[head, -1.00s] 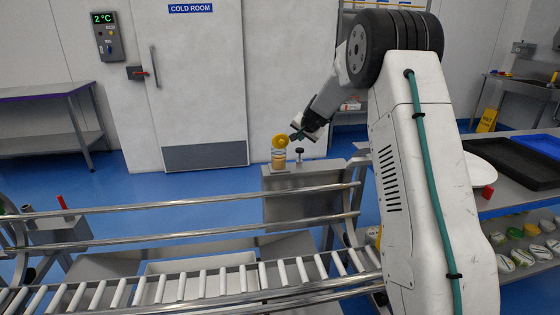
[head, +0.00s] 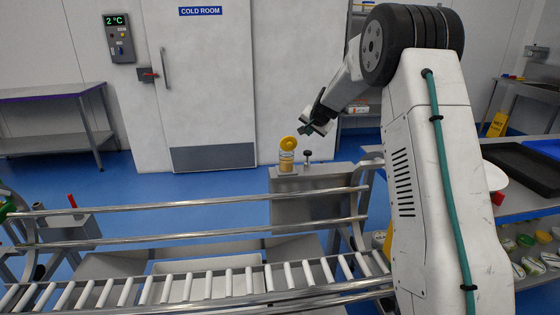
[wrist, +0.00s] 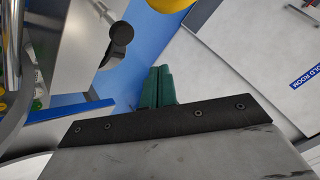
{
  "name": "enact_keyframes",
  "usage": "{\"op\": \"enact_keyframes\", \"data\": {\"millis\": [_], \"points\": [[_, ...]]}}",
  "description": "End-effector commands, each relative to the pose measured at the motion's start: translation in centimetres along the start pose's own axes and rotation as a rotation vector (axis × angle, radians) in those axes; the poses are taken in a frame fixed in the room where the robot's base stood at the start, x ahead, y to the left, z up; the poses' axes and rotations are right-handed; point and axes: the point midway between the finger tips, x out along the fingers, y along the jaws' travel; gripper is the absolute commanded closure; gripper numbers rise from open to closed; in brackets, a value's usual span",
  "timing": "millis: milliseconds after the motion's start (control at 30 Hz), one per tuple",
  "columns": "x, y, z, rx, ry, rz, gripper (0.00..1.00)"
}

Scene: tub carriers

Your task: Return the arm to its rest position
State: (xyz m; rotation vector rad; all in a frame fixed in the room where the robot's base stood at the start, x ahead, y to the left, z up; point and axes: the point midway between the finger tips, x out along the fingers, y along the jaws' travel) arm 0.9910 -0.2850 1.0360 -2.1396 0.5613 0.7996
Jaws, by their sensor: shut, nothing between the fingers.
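My gripper (head: 306,129) is in the middle of the head view, at the end of my raised arm. It is above and slightly right of a jar with a tilted yellow lid (head: 288,144) on a grey metal stand. In the wrist view its two green fingers (wrist: 157,88) are together with nothing between them. The yellow lid also shows at the top edge of the wrist view (wrist: 172,4). My gripper looks apart from the jar.
A black knob (head: 307,155) stands beside the jar on the stand (head: 300,185). A roller conveyor (head: 200,286) with metal rails crosses the front. A shelf with black trays (head: 522,165) and several tubs is on the right. The cold room door (head: 205,90) is behind.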

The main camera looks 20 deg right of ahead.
Motion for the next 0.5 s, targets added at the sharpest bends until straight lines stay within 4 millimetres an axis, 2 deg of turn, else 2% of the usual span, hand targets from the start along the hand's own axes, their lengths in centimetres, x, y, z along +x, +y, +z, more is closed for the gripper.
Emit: {"op": "enact_keyframes", "data": {"millis": [167, 267, 400, 467, 500], "points": [[0.0, 0.0, 0.0, -0.002, 0.0, 0.0, 1.0], [0.0, 0.2, 0.8, -0.019, -0.036, 0.008, 1.0], [0.2, 2.6, 4.7, -0.067, -0.16, 0.061, 1.0], [-0.9, 3.7, 6.8, -0.1, -0.23, 0.088, 1.0], [-2.2, 4.1, 8.3, -0.126, -0.278, 0.104, 1.0]]}}
